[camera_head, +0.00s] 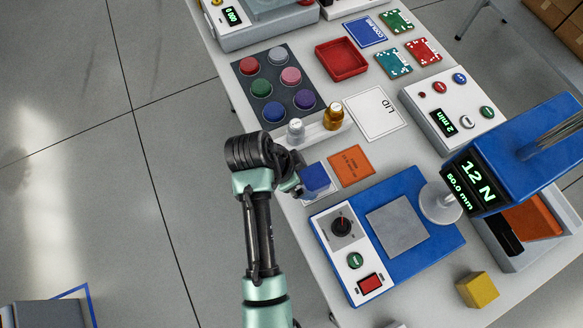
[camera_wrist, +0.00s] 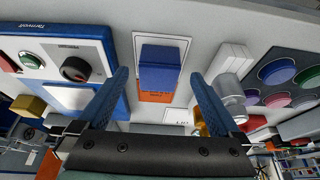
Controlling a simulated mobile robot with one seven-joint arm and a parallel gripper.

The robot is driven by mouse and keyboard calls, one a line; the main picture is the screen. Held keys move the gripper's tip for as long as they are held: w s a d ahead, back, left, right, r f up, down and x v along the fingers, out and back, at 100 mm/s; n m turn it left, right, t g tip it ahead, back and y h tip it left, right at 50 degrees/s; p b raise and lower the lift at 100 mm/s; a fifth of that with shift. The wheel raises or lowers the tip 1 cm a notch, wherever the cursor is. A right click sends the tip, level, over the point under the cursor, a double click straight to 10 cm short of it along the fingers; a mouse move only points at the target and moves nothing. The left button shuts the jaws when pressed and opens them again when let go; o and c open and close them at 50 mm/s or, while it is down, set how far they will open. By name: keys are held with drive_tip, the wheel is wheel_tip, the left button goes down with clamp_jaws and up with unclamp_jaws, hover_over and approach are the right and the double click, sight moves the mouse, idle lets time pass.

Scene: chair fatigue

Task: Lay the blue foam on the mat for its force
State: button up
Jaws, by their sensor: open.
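The blue foam (camera_head: 314,178) is a small block standing on a white card (camera_head: 325,193). It also shows in the wrist view (camera_wrist: 160,68), centred ahead of my fingers. My gripper (camera_head: 292,184) is open and empty, with its two fingers (camera_wrist: 159,76) appearing on either side of the foam; I cannot tell how far beyond the tips it is. An orange card (camera_head: 351,166) with small print lies beside the foam. Which surface is the mat, I cannot tell for sure. The blue tester (camera_head: 440,240) has a bare grey plate (camera_head: 398,228) and its display reads 12 N, 60.0 mm.
A yellow block (camera_head: 478,289) stands near the tester. A white holder with a silver weight (camera_head: 296,131) and a brass weight (camera_head: 333,117) is close to the foam. A LID card (camera_head: 375,112), a red tray (camera_head: 341,60) and a dark tray of coloured discs (camera_head: 251,67) lie farther back.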

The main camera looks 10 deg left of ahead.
drive_tip(key=v, duration=0.7)
drive_tip(key=w+r+n+t+y, duration=0.25)
drive_tip(key=w+r+t, duration=0.45)
drive_tip(key=r, duration=0.6)
drive_tip(key=w+r+n+t+y, duration=0.1)
drive_tip(key=w+r+n+t, duration=0.25)
drive_tip(key=w+r, duration=0.8)
drive_tip(key=s+d+r+n+t, duration=0.1)
drive_tip(key=s+r+t, duration=0.15)
drive_tip(key=r, duration=0.65)
drive_tip(key=s+d+r+t, duration=0.15)
drive_tip(key=r+t, duration=0.25)
drive_tip(key=r, duration=0.5)
drive_tip(key=s+d+r+n+t, duration=0.1)
drive_tip(key=s+r+n+t, duration=0.1)
drive_tip(key=s+r, duration=0.4)
drive_tip(key=s+d+r+n+t, duration=0.1)
drive_tip(key=s+r+t, duration=0.4)
drive_tip(key=r, duration=0.8)
drive_tip(key=shift+s+d+n+t, duration=0.3)
drive_tip(key=shift+s+d+n, duration=0.15)
drive_tip(key=shift+s, duration=0.5)
drive_tip(key=shift+r, duration=0.1)
